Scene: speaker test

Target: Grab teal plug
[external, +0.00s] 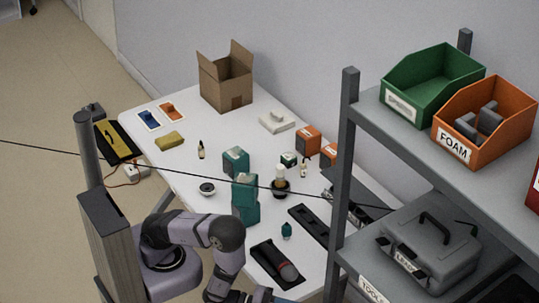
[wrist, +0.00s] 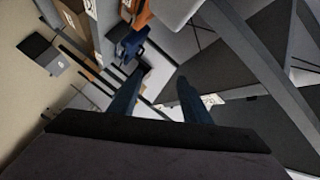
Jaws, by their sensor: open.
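A small teal piece (external: 286,230), which looks like the plug, stands on the white table (external: 183,178), right of the teal boxes. My gripper (wrist: 157,88) shows two dark blue fingers spread apart in the wrist view, with nothing visible between them. In the external view my arm reaches down to the bottom edge, where its end is partly cut off, nearer the camera than the teal piece and apart from it. I cannot make out the teal piece in the wrist view, which is strongly tilted.
Two teal boxes (external: 245,200) stand left of the teal piece. A black strip (external: 310,226) lies to its right, and a black tray with a dark cylinder (external: 287,271) lies in front. A grey shelf post (external: 343,180) rises at the table's right side.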

